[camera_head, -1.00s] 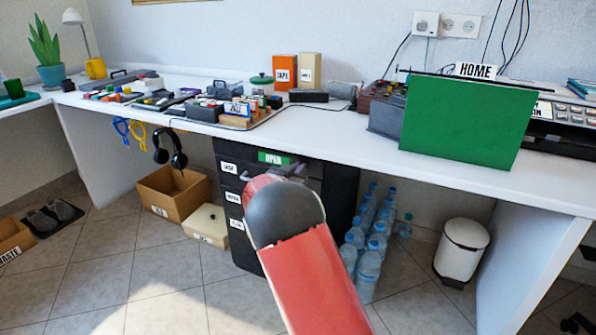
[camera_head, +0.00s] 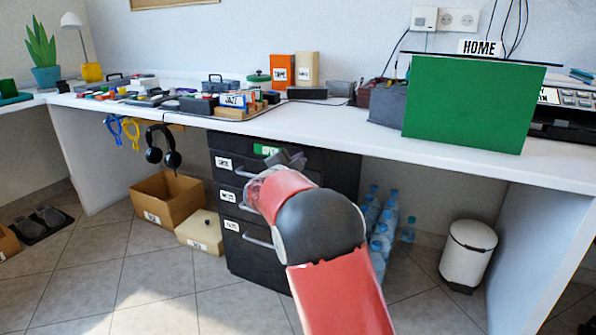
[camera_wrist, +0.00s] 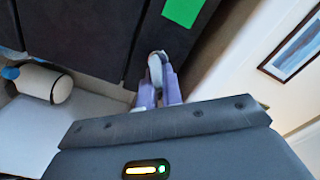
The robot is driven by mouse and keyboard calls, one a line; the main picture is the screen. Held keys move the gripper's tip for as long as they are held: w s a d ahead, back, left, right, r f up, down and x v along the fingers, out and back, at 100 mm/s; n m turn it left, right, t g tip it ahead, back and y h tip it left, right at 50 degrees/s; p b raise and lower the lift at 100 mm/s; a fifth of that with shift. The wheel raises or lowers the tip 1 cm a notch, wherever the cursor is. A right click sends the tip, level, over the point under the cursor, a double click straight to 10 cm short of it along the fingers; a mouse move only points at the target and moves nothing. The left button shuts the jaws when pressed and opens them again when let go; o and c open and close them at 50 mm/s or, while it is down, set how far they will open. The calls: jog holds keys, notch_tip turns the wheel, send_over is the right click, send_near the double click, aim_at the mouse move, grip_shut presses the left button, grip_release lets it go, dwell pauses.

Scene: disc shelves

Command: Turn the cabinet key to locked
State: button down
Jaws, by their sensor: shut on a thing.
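The black drawer cabinet (camera_head: 225,222) stands under the white desk, with white labels and bar handles on its front. A green label (camera_head: 265,150) is on its top drawer, partly covered by my gripper; only its green patch (camera_wrist: 183,10) shows in the wrist view. My gripper (camera_head: 292,158) is at the upper cabinet front, right of that label. In the wrist view, its purple fingers (camera_wrist: 158,88) are shut on a small rounded pale metal piece, seemingly the key (camera_wrist: 156,66), against the dark front. The lock and the key's exact angle are hidden.
Above is the desk edge (camera_head: 340,138), with a tray of small items and a green panel (camera_head: 465,104) on it. Water bottles (camera_head: 383,228) stand right of the cabinet, then a white bin (camera_head: 467,254). Left are a cardboard box (camera_head: 168,198) and hanging headphones (camera_head: 162,146).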

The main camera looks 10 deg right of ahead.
jog(key=m+b, duration=0.3)
jog(key=shift+f+m, duration=0.3)
jog(key=shift+f, duration=0.1)
jog(key=shift+s+m+b, duration=0.1)
jog(key=shift+m+b, duration=0.4)
jog(key=shift+m, duration=1.3)
jog(key=c, duration=1.6)
grip_release()
jog(key=shift+o, duration=0.2)
jog(key=v, duration=0.7)
jog(key=shift+s+a, duration=0.2)
jog(key=shift+s, duration=0.1)
